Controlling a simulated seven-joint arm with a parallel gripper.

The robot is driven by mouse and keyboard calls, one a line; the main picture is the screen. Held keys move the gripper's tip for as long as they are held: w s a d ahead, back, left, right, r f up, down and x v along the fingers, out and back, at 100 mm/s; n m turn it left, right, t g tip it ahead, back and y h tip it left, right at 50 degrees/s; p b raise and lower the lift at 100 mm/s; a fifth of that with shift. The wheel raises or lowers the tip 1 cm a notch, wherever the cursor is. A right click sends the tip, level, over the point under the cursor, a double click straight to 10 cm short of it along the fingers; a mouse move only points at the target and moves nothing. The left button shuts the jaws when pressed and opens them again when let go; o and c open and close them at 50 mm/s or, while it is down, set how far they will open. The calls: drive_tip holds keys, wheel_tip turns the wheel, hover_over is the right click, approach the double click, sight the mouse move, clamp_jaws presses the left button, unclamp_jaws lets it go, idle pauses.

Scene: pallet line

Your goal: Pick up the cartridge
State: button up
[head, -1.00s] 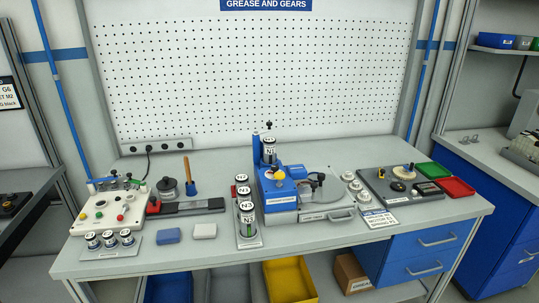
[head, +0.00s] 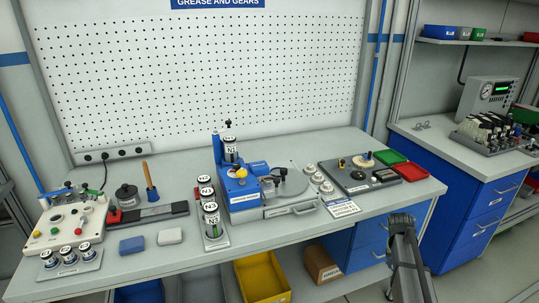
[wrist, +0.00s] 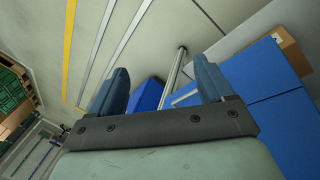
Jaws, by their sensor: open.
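Several dark, white-topped cartridges (head: 211,222) marked N2 and N3 stand upright in a small rack at the middle of the bench in the head view. Another cartridge (head: 230,150), marked N1, stands upright on the blue machine (head: 241,188). I cannot tell which one the task means. My gripper (head: 400,219) is at the lower right, in front of the bench and well apart from all cartridges. In the wrist view my gripper (wrist: 161,80) has its two blue-grey fingers spread with nothing between them. No cartridge shows clearly there.
A control box (head: 72,226) with several small jars stands at the left. A blue block (head: 132,245) and a white block (head: 170,236) lie near the front edge. Green (head: 390,157) and red (head: 411,172) trays sit at the right. A yellow bin (head: 262,278) is under the bench.

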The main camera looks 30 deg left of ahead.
drive_tip(key=w+a+r+t, duration=0.1)
drive_tip(key=w+a+r, duration=0.25)
drive_tip(key=r, duration=0.45)
drive_tip(key=w+a+r+t, duration=0.1)
drive_tip(key=w+a+r, duration=0.1)
drive_tip(key=w+r, duration=0.4)
drive_tip(key=w+a+r+t, duration=0.1)
drive_tip(key=w+a+r, duration=0.2)
drive_tip(key=r, duration=0.6)
drive_tip(key=n+g+y, duration=0.4)
drive_tip(key=n+y, duration=0.4)
drive_tip(key=n, duration=0.7)
approach(231, 139)
drive_tip(key=x, duration=0.9)
drive_tip(key=shift+a, duration=0.15)
drive_tip(key=shift+d+x, duration=0.15)
drive_tip(key=shift+x, duration=1.2)
drive_tip(key=shift+d+x, duration=0.1)
drive_tip(key=shift+x, duration=1.25)
drive_tip(key=shift+w+f, duration=0.15)
drive_tip(key=shift+w, duration=0.05)
drive_tip(key=shift+c, duration=0.2)
